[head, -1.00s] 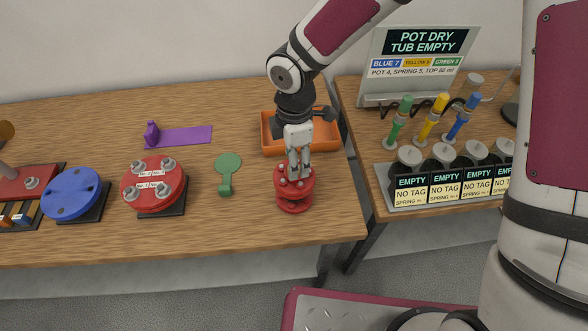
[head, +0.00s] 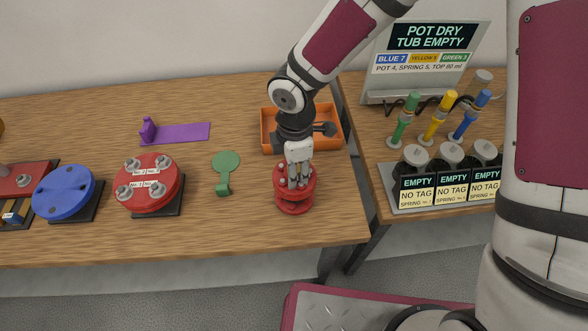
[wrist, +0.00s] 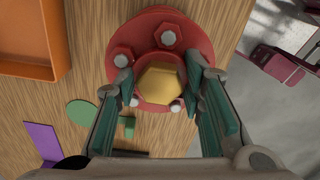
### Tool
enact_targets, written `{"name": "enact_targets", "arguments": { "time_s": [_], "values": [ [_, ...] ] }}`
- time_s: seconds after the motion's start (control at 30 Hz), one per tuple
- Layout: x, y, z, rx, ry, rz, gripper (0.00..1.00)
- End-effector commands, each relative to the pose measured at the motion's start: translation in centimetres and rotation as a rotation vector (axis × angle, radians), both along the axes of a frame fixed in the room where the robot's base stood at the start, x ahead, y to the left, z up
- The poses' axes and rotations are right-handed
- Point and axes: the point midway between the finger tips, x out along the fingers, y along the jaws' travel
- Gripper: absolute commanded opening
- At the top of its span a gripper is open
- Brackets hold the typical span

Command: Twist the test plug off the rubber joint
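The rubber joint is a red flanged body (head: 294,207) standing on the table near its right front corner. Its bolted red flange (wrist: 150,30) shows in the wrist view. The test plug, a brass-coloured hexagonal head (wrist: 162,84), sits in its middle. My gripper (wrist: 162,88) points down over the joint, one finger on each side of the plug. The fingertips are very close to the plug's sides; I cannot tell whether they press on it. In the head view my gripper (head: 298,184) hides the plug.
An orange tray (head: 265,130) stands just behind the joint. A green paddle-shaped piece (head: 225,162), a red bolted disc (head: 148,178), a blue disc (head: 62,192) and a purple piece (head: 185,133) lie left. A second table holds labelled pots (head: 450,187) and a sign (head: 428,50).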

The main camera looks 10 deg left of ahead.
Motion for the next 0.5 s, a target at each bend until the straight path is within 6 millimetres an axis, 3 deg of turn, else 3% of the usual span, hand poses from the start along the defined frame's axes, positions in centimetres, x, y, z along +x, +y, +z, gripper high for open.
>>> {"name": "enact_targets", "arguments": {
  "time_s": [0.07,0.1,0.17,0.5],
  "values": [
    [-0.03,-0.03,-0.02,0.000,0.001,0.000,0.05],
    [-0.03,-0.03,-0.02,0.000,0.001,0.000,0.42],
    [-0.03,-0.03,-0.02,0.000,0.001,0.000,0.56],
    [-0.03,-0.03,0.11,0.000,0.001,-0.001,0.59]
  ]
}}
